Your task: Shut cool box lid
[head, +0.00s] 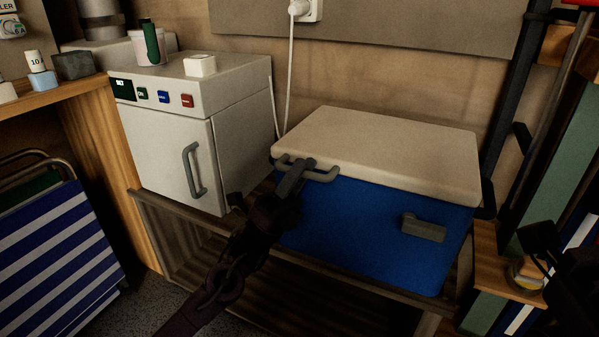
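The cool box has a blue body (350,225) and a beige lid (385,150), and stands on a slatted wooden stand. The lid lies over the top of the body, with no clear gap along its front edge. A grey handle (322,174) is at the lid's front left. My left gripper (296,175) is at this handle, its fingers overlapping the handle's left part; whether they are closed around it is hard to see. My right gripper (545,245) is dark and partly cut off at the right edge, away from the box.
A white cabinet (165,150) with coloured buttons stands close to the left of the box. A grey latch (424,227) sits on the blue front. A wooden ledge with a small jar (525,273) is at right. A striped folding chair (60,255) stands at left.

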